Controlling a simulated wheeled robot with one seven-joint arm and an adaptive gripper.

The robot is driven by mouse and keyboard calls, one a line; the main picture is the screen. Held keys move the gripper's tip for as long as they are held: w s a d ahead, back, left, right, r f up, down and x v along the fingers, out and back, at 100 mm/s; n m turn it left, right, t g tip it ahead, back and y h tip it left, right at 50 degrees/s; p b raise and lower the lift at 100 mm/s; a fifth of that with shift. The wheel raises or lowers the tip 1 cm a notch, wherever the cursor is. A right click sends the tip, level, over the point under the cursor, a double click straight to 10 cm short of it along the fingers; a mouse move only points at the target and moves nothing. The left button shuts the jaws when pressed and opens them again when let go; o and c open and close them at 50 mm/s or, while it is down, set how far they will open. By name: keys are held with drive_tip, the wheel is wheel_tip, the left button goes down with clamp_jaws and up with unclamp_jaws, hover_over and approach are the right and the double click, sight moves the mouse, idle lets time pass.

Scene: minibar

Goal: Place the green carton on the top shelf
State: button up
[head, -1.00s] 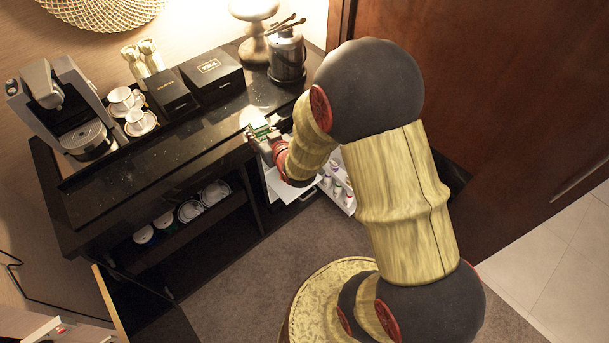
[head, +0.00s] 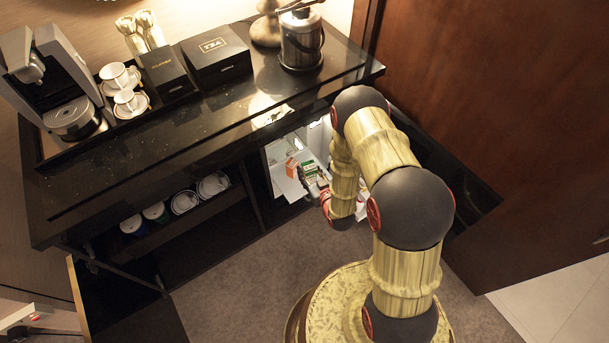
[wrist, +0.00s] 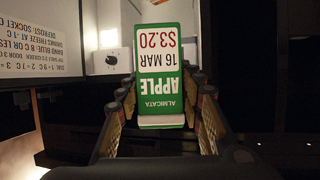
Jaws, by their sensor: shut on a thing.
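The green carton (wrist: 160,75) is held between the two fingers of my gripper (wrist: 163,95) in the wrist view. Its label reads upside down, with "APPLE" on green and a white price band. In the head view the carton (head: 309,168) is small, at the tip of my gripper (head: 316,181), by the lit white fridge opening under the counter. A white surface (head: 287,186), possibly the top shelf, shows left of the gripper. I cannot tell whether the carton touches it. My arm hides part of the opening.
An orange-and-white box (head: 291,167) is close left of the carton. The wrist view shows a dial (wrist: 111,60) and a printed label panel (wrist: 40,70) behind. The dark counter (head: 215,130) overhangs the opening. An ice bucket (head: 301,40) stands on it.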

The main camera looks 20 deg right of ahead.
drive_tip(key=a+f+n+y+b, duration=0.2)
drive_tip(key=a+f+b, duration=0.15)
drive_tip(key=f, duration=0.85)
drive_tip(key=shift+g+y, duration=0.3)
drive_tip(key=w+d+f+b, duration=0.1)
drive_tip(key=w+f+b, duration=0.1)
drive_tip(key=w+f, duration=0.2)
drive_tip(key=w+d+f+b, duration=0.1)
drive_tip(key=w+f+b, duration=0.2)
drive_tip(key=w+f, duration=0.1)
drive_tip(key=w+d+f+b, duration=0.1)
drive_tip(key=w+f+b, duration=0.1)
drive_tip(key=w+f, duration=0.2)
drive_tip(key=shift+w+d+f+b, duration=0.3)
drive_tip(key=shift+f+b, duration=0.1)
drive_tip(key=shift+f, duration=0.15)
drive_tip(key=shift+r, duration=0.1)
drive_tip(key=o, duration=1.3)
drive_tip(key=shift+f, duration=0.2)
